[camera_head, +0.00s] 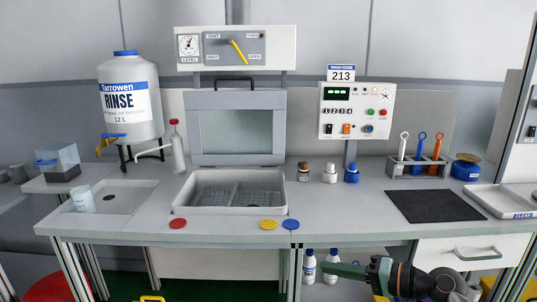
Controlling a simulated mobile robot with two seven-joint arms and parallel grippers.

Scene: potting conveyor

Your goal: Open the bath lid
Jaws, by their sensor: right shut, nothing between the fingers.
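The bath lid (277,112) is a grey framed panel with a pale window, standing upright at the back edge of the bath, so it shows open. A dark handle (233,80) is at its top edge. The bath (180,200) is a grey basin set in the bench, with wire baskets visible inside. My right gripper (328,268) is at the bottom of the view, below the bench front, shut and empty. It is well apart from the lid and the bath. My left gripper is not in view.
A rinse tank (131,122) and a white squeeze bottle (177,150) stand left of the lid. A control box (356,111) and small bottles (329,173) are to the right. A dark mat (434,206) lies farther right. Bottles (309,267) stand below the bench near my gripper.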

